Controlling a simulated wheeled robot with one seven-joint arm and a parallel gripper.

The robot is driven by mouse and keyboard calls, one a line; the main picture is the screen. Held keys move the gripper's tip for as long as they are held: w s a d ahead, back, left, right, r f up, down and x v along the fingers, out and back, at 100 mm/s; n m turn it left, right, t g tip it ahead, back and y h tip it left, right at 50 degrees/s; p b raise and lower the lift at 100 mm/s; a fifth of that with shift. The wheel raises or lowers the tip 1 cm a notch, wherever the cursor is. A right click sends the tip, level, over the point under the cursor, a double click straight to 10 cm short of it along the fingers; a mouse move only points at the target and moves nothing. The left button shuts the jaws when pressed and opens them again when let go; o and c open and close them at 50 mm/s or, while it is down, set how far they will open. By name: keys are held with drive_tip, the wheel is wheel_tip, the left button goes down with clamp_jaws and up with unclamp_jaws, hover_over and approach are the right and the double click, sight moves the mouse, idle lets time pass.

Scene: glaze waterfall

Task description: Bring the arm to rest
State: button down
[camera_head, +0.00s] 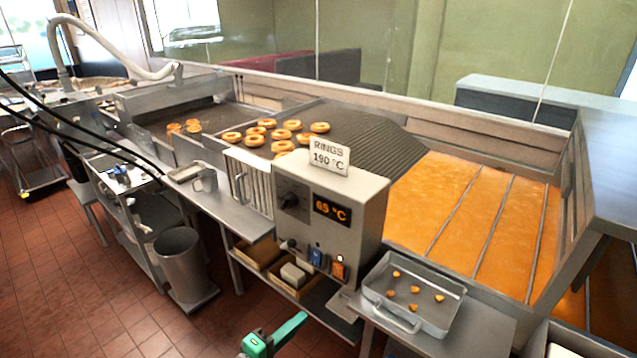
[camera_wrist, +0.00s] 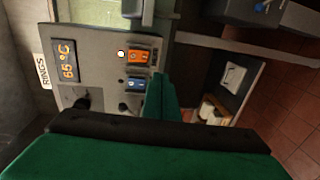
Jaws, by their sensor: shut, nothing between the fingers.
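My gripper (camera_head: 299,321) shows green at the bottom edge of the head view, in front of and below the control box (camera_head: 357,205). Most of my arm is out of the picture. In the wrist view my gripper (camera_wrist: 161,84) is shut, with its green fingers together and nothing held. The fingertips point toward the control panel (camera_wrist: 98,62), apart from it as far as I can tell. The panel's display (camera_wrist: 67,59) reads 65 °C. Next to it are an orange lit switch (camera_wrist: 138,57) and a blue switch (camera_wrist: 134,84).
A tray with several small orange pieces (camera_head: 381,273) stands at lower right. A shelf with boxes (camera_head: 262,256) is under the counter. A grey bin (camera_head: 180,262) stands on the floor to the left. Several rings (camera_head: 268,123) lie on the conveyor behind. Open red floor (camera_head: 60,300) is at lower left.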

drive_tip(key=s+d+f+y, duration=0.2)
drive_tip(key=s+f+y, duration=0.2)
drive_tip(key=s+f, duration=0.5)
drive_tip(key=s+d+f+y, duration=0.3)
drive_tip(key=s+f+y, duration=0.2)
drive_tip(key=s+f, duration=0.3)
drive_tip(key=s+d+r+m+t, duration=0.1)
drive_tip(key=s+r+m, duration=0.4)
drive_tip(key=s, duration=0.5)
drive_tip(key=s+d+r+m+t, duration=0.1)
drive_tip(key=s+r+m, duration=0.4)
drive_tip(key=s, duration=0.5)
drive_tip(key=shift+s+d+r+m+y, duration=0.35)
drive_tip(key=shift+d+r+m+y, duration=0.1)
drive_tip(key=shift+r, duration=0.15)
